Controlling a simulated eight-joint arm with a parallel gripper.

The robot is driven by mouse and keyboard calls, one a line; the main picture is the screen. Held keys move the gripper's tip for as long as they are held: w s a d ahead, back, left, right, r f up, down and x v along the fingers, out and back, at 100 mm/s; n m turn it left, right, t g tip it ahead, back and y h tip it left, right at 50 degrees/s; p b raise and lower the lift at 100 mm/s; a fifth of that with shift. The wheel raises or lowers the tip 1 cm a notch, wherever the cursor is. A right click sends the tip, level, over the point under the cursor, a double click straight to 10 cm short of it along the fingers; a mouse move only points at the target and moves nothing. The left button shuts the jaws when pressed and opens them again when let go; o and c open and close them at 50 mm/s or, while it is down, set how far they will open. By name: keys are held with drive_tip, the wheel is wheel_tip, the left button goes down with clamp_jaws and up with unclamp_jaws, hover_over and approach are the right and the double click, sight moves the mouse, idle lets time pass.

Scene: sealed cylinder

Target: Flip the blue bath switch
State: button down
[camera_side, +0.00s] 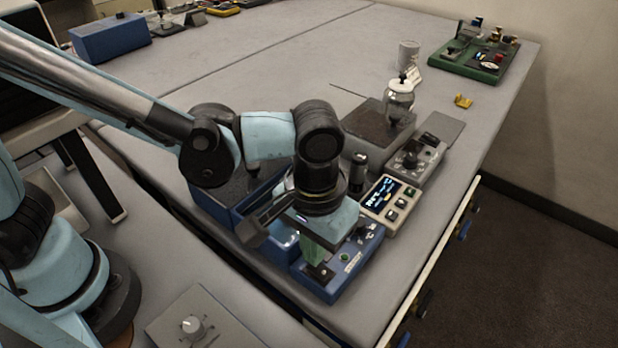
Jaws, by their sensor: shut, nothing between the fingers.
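The blue bath (347,278) is a blue box near the front edge of the bench, in the middle of the side view. Its front panel has a small green button or light (345,257), a pale label and dark controls near its right end. My gripper (319,270) points down over the left part of this panel, with its fingers together and nothing held. Its tip is at or just above the panel; I cannot tell whether it touches. The gripper and wrist hide part of the bath, and I cannot make out the switch clearly.
A beige box with a lit screen (384,193) stands right behind the bath, close to my wrist. Beyond it are a grey device with a knob (410,160) and a glass vessel (398,98) by a dark plate. A green tray (478,60) sits at the far right.

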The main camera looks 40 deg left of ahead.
drive_tip(key=shift+f, duration=0.9)
idle(0.9)
drive_tip(key=shift+r, duration=3.55)
